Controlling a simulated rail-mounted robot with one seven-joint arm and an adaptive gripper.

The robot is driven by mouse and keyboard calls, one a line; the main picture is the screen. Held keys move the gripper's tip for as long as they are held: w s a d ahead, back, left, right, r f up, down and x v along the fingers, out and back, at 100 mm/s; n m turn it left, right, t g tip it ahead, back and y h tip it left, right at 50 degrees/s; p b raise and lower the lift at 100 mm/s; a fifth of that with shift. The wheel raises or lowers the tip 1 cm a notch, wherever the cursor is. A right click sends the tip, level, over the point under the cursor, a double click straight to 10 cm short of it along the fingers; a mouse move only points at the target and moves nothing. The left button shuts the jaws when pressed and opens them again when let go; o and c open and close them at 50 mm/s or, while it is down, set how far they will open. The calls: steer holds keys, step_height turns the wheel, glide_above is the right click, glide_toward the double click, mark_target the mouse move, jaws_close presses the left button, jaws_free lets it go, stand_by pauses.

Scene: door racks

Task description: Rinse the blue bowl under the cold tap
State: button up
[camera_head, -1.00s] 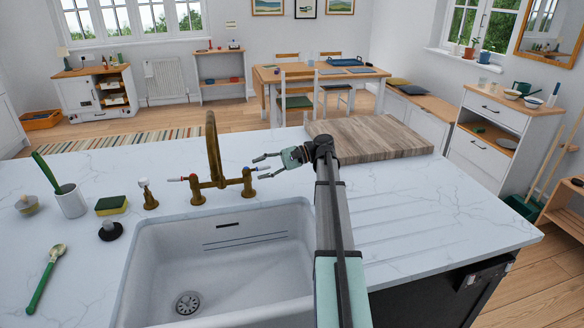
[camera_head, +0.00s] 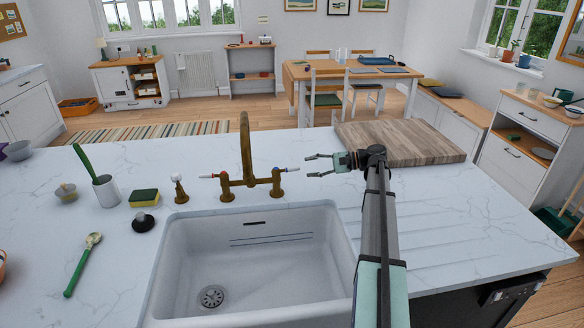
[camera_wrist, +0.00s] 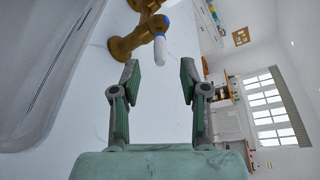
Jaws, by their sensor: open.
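A bluish-grey bowl (camera_head: 17,151) sits on the counter at the far left edge of the head view, partly cut off; I cannot be sure that it is the blue bowl. The brass mixer tap (camera_head: 246,150) stands behind the empty white sink (camera_head: 262,262). My gripper (camera_head: 309,166) is open and empty above the counter, just right of the blue-marked lever. In the wrist view, a white lever with a blue mark (camera_wrist: 160,50) shows ahead of the open fingers (camera_wrist: 158,80).
Left of the sink are a white pot with a green-handled brush (camera_head: 105,190), a sponge (camera_head: 144,198), a black plug (camera_head: 143,222) and a green-handled spoon (camera_head: 82,265). An orange rim shows at the left edge. A wooden board (camera_head: 400,143) lies behind my arm. The right drainer is clear.

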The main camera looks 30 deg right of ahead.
mark_target(292, 169)
steer(key=p+x, duration=0.1)
steer(key=x, duration=0.6)
steer(key=shift+w+a+f, duration=0.1)
steer(key=shift+w+a, duration=0.1)
steer(key=shift+a, duration=0.05)
jaws_close()
